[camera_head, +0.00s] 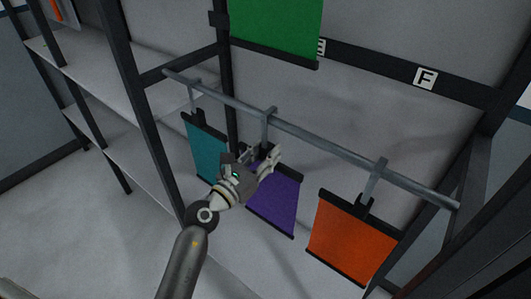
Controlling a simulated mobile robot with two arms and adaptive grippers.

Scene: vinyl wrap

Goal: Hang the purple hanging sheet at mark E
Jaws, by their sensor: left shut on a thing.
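The purple hanging sheet (274,203) hangs in the middle of the grey horizontal bar (330,146), between a teal and an orange sheet. My left gripper (265,163) is shut at the top of the purple sheet, near its dark top strip, and hides part of its upper left. A grey hook (267,122) comes down from the bar just above the gripper; whether the sheet still touches it cannot be told. Mark E (321,47) is on the dark rail behind, partly covered by the green sheet (276,27). My right gripper is not in view.
The teal sheet (204,145) hangs close to the left of my gripper, and the orange sheet (350,238) hangs to the right. Mark F (425,78) has bare wall under it. White shelves (85,75) and dark posts stand at the left.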

